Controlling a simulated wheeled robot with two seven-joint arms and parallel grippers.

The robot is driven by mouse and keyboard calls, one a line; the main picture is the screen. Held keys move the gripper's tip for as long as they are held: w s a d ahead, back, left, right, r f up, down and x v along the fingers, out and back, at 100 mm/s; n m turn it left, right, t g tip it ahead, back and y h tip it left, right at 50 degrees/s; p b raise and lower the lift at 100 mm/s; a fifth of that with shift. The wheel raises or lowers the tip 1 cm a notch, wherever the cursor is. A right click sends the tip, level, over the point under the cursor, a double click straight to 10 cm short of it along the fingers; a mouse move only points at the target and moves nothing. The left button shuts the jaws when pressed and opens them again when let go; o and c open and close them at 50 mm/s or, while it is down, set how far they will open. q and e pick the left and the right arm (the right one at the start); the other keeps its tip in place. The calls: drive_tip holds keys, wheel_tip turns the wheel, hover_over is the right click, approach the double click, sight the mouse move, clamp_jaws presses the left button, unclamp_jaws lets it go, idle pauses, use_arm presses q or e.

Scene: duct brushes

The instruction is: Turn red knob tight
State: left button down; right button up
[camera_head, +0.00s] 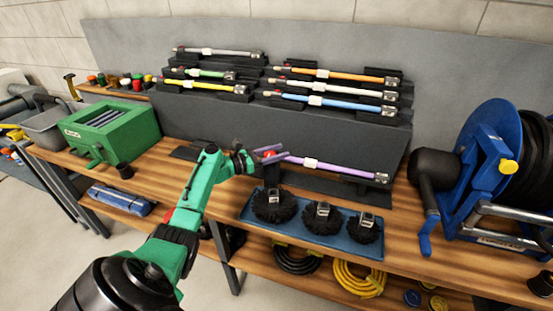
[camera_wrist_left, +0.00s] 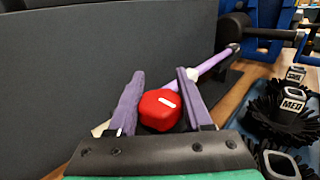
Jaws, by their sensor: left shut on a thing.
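The red knob (camera_wrist_left: 160,108) has a white mark on top and sits at the near end of a purple rod (camera_wrist_left: 215,62). In the left wrist view it lies between the two purple fingers of my left gripper (camera_wrist_left: 158,100), which is shut on it. In the head view my green left arm reaches over the bench, and its gripper (camera_head: 270,153) is at the left end of the purple rod (camera_head: 335,168). The knob (camera_head: 269,154) is small and partly covered there. My right gripper does not show in either view.
A blue tray (camera_head: 250,217) with several black round brushes stands in front of the rod. More coloured rods lie on the dark rack (camera_head: 290,128) behind. A green box (camera_head: 110,130) stands left, and a blue hose reel (camera_head: 490,150) stands right.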

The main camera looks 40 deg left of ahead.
use_arm(q)
drive_tip(key=shift+d+h, duration=0.1)
drive_tip(key=shift+h, duration=0.2)
drive_tip(key=c, duration=0.7)
unclamp_jaws()
drive_tip(key=o, duration=0.4)
drive_tip(key=shift+w+f, duration=0.1)
drive_tip(key=v, duration=0.7)
drive_tip(key=b+v, duration=0.1)
drive_tip(key=v, duration=0.6)
drive_tip(key=shift+s+r, duration=0.25)
